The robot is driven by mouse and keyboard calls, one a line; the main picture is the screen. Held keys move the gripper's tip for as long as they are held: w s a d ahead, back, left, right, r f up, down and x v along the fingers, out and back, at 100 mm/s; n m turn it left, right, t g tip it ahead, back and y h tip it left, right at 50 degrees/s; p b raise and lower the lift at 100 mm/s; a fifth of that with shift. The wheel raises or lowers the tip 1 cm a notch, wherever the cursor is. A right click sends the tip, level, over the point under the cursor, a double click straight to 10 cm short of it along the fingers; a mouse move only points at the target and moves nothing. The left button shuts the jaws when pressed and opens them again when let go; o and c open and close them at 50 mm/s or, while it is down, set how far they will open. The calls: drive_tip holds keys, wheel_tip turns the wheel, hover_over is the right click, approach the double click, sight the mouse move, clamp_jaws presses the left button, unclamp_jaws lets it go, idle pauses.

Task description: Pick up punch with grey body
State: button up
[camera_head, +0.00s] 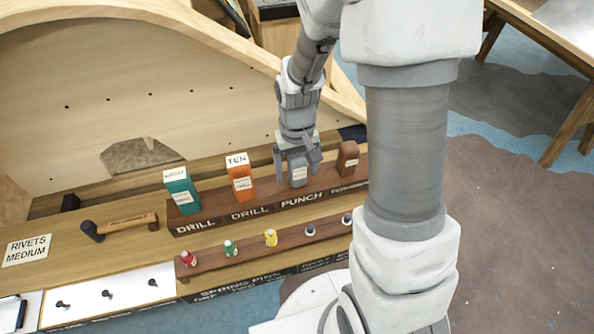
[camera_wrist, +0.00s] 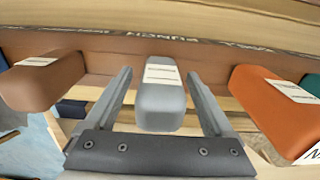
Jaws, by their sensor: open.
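The punch with grey body (camera_head: 298,174) stands upright in the dark wooden rack (camera_head: 262,208), behind the "PUNCH" label. It has a white label on its front. My gripper (camera_head: 298,160) is over it from above, pointing down. In the wrist view the grey punch (camera_wrist: 161,100) lies between the two open fingers of my gripper (camera_wrist: 162,95), with a visible gap on each side. The fingers do not appear to touch it.
An orange drill (camera_head: 241,180) and a teal drill (camera_head: 182,192) stand to the left in the rack. A brown tool (camera_head: 348,158) stands close on the right. A lower rack (camera_head: 205,265) with small coloured bottles is in front. A hammer (camera_head: 120,226) lies at left.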

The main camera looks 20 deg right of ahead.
drive_tip(key=shift+f, duration=0.45)
drive_tip(key=shift+c, duration=0.3)
drive_tip(key=shift+r, duration=0.1)
clamp_jaws()
